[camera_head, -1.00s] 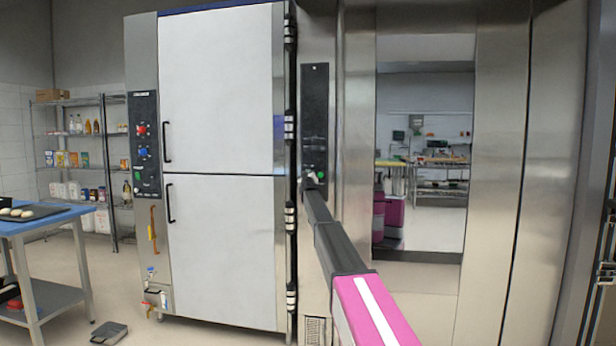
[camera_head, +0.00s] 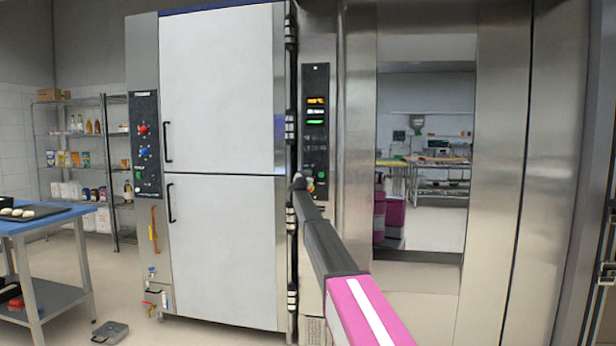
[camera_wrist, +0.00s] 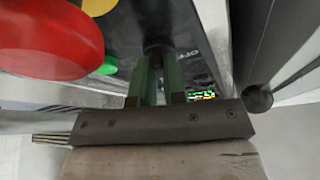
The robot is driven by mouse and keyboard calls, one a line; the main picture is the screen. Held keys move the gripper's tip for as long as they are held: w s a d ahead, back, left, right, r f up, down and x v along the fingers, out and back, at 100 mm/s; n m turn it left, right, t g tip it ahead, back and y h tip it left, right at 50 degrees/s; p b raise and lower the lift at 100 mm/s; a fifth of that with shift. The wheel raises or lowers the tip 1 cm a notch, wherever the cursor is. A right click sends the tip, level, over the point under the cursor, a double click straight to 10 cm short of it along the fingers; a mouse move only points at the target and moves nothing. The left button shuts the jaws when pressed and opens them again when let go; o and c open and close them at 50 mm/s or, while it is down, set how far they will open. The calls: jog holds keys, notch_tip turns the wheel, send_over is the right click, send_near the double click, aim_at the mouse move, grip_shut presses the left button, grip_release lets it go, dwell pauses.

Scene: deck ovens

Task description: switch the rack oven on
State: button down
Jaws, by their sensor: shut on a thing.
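The rack oven's control panel (camera_head: 316,130) is a tall black strip on the steel front. Its displays (camera_head: 315,112) are lit orange and green. My gripper (camera_head: 298,181) is at the panel's lower left edge. In the wrist view, its green fingers (camera_wrist: 157,85) are shut on a small dark switch knob (camera_wrist: 157,47), mostly hidden between the fingertips. Lettering that seems to read "OFF" is beside it. A large red button (camera_wrist: 45,38) is close on the left, with a green button (camera_wrist: 98,6) and part of a yellow one behind it.
The rack oven's steel door with its tall window (camera_head: 424,150) is to the right. A white two-door cabinet (camera_head: 222,180) with its own knob panel stands to the left. A blue-topped table (camera_head: 35,224) and a shelf rack (camera_head: 108,165) are farther left.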

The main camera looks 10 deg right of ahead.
jog(key=shift+m+g+h, duration=0.4)
jog(key=shift+m, duration=1.1)
jog(key=c, duration=1.2)
grip_release()
jog(key=shift+a, duration=0.1)
jog(key=shift+v, duration=5.35)
